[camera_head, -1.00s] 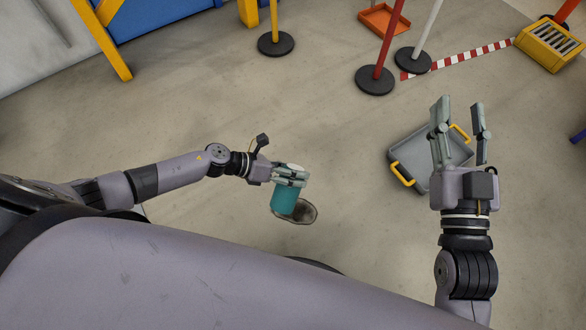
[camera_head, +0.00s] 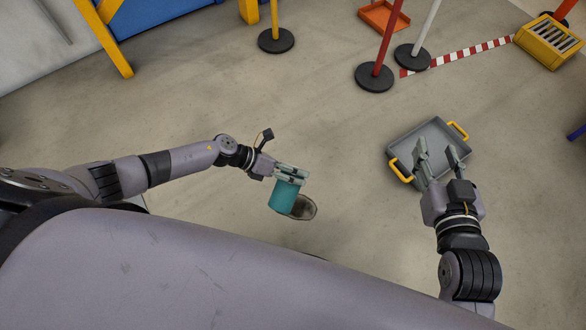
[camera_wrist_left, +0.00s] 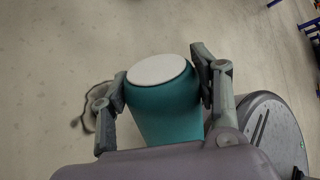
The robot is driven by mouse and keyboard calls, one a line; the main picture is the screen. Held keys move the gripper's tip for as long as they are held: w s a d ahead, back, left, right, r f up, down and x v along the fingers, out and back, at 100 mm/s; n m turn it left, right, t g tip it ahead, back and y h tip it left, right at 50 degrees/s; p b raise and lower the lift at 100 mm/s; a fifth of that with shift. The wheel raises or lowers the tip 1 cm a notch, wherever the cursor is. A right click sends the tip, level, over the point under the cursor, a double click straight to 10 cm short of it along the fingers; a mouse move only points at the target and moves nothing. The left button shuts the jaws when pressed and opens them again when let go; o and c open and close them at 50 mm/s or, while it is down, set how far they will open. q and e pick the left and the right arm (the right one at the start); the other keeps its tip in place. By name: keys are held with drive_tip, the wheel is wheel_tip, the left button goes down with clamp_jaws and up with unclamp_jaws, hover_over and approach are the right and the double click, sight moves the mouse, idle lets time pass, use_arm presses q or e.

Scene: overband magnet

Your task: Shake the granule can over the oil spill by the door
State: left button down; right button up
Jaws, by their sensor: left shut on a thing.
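The granule can (camera_head: 283,196) is a teal cylinder with a pale round end, which shows in the left wrist view (camera_wrist_left: 160,69). My left gripper (camera_head: 291,173) is shut on the can, with a finger on each side of it, and holds it tilted. In the left wrist view a dark-edged patch (camera_wrist_left: 86,110) shows behind the left finger. My right gripper (camera_head: 437,155) is open and empty, in front of the grey tray.
The grey tray (camera_head: 437,131) with yellow handles lies on the floor at right. Posts with round black bases (camera_head: 374,78) (camera_head: 276,41) stand farther back. An orange tray (camera_head: 383,16) and a yellow grated box (camera_head: 549,43) are at the back right. The middle floor is clear.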

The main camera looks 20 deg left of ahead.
use_arm(q)
drive_tip(key=shift+w+f+g, duration=0.1)
drive_tip(key=shift+f+g, duration=0.05)
drive_tip(key=shift+g, duration=0.15)
drive_tip(key=shift+w+f+n+g, duration=0.1)
drive_tip(key=shift+f+n+g, duration=0.2)
drive_tip(key=shift+n, duration=0.1)
drive_tip(key=shift+s+f+n+g+y, duration=0.25)
drive_tip(key=shift+f+n+g, duration=0.25)
drive_tip(key=shift+f+g, duration=0.4)
drive_tip(key=shift+f+g+b, duration=0.25)
drive_tip(key=shift+g+b, duration=0.05)
drive_tip(key=shift+b, duration=0.15)
use_arm(e)
drive_tip(key=shift+w+a+r+t+y, duration=0.15)
drive_tip(key=shift+r+t, duration=0.2)
drive_tip(key=shift+r, duration=0.2)
drive_tip(key=shift+w+a+r+t+y, duration=0.15)
drive_tip(key=shift+r+t, duration=0.15)
drive_tip(key=shift+r, duration=0.25)
drive_tip(key=shift+w+a+r+t, duration=0.15)
drive_tip(key=shift+r+t, duration=0.2)
drive_tip(key=shift+r, duration=0.2)
drive_tip(key=shift+d, duration=0.1)
